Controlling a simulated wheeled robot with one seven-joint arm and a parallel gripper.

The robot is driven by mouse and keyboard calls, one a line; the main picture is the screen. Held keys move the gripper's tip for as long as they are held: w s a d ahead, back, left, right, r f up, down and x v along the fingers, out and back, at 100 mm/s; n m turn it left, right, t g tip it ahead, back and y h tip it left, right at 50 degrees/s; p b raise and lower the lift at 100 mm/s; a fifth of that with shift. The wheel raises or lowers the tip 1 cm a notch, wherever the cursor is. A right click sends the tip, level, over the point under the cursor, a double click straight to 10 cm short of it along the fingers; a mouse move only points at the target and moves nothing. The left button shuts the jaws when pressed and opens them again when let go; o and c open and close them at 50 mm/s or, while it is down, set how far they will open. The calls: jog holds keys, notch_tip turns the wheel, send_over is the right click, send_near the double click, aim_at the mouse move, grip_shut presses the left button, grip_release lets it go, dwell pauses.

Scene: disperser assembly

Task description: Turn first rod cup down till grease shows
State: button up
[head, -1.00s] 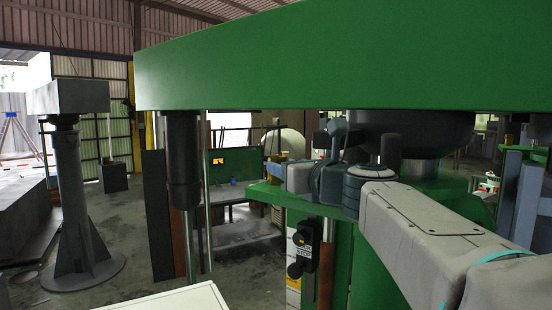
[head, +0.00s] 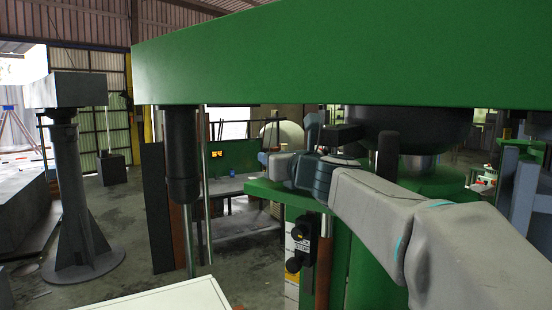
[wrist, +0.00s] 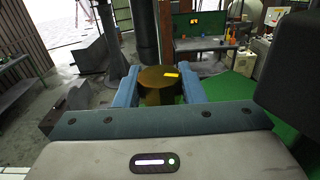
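The grease cup (wrist: 158,88) shows in the wrist view as a dark brass-coloured cylinder with a small yellow mark on its top. My gripper (wrist: 160,87) has a blue finger on each side of it, and I see no gap between the fingers and the cup. In the head view my gripper (head: 275,163) is beyond the black column, just above the edge of the green machine body (head: 273,190). The cup is not clearly visible there. The rod under the cup and any grease are hidden.
A large green beam (head: 340,60) crosses above my arm. A black column (head: 182,155) with thin rods stands left of the gripper. A black switch box (head: 302,240) is on the machine's front. A workbench (wrist: 205,44) stands behind. A grey pedestal (head: 75,200) is at the left.

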jog(key=shift+a+f+m+t+h+b, duration=0.1)
jog(key=shift+m+t+h+b, duration=0.4)
jog(key=shift+h, duration=0.4)
jog(key=shift+m+h+b, duration=0.4)
jog(key=shift+m+h, duration=0.4)
jog(key=shift+h, duration=0.2)
